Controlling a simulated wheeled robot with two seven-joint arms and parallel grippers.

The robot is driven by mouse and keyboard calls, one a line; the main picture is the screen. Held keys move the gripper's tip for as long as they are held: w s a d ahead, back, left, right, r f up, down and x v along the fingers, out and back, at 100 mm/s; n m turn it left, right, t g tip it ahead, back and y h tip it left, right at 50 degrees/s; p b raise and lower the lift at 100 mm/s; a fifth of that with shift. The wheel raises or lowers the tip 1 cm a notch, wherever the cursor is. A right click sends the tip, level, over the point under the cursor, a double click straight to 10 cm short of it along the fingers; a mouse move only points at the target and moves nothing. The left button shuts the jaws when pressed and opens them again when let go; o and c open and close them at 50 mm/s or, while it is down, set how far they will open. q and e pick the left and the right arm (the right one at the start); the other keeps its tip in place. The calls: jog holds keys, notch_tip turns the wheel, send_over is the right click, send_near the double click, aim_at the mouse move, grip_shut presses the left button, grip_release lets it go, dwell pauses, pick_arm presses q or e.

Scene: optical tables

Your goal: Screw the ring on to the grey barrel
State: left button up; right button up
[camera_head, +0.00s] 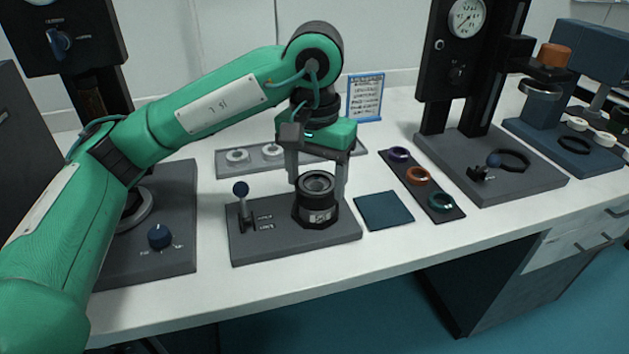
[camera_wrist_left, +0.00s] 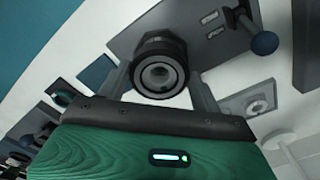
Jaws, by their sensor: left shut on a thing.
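The grey barrel (camera_head: 316,207) stands upright in a dark collar on a grey fixture plate (camera_head: 280,250). It also shows in the left wrist view (camera_wrist_left: 153,43). A dark grey ring (camera_head: 317,182) is at the barrel's top; in the left wrist view the ring (camera_wrist_left: 160,92) looks round and roughly concentric with the barrel. I cannot tell how far the thread is engaged. My left gripper (camera_head: 316,187) points down from above with one finger on each side of the ring, shut on it. The left wrist view shows both fingers flanking it (camera_wrist_left: 162,80). My right gripper is not in view.
A lever with a blue knob (camera_head: 240,188) rises from the fixture's left side. A blue square mat (camera_head: 384,210) lies to the right, then a dark tray with purple (camera_head: 399,153), orange (camera_head: 417,175) and green (camera_head: 440,201) rings. A grey tray with pale rings (camera_head: 237,155) lies behind.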

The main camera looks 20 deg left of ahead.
pick_arm(q)
jog(key=m+b, duration=0.1)
jog(key=m, duration=0.3)
jog(key=shift+d+f, duration=0.1)
jog(key=shift+f, duration=0.1)
jog(key=m+b, duration=0.1)
jog(key=m, duration=0.4)
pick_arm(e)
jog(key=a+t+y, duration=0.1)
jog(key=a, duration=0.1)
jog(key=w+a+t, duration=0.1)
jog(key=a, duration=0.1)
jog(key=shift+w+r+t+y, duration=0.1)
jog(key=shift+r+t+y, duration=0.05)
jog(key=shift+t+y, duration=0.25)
pick_arm(q)
jog(key=o, duration=1.3)
jog(key=shift+c, duration=1)
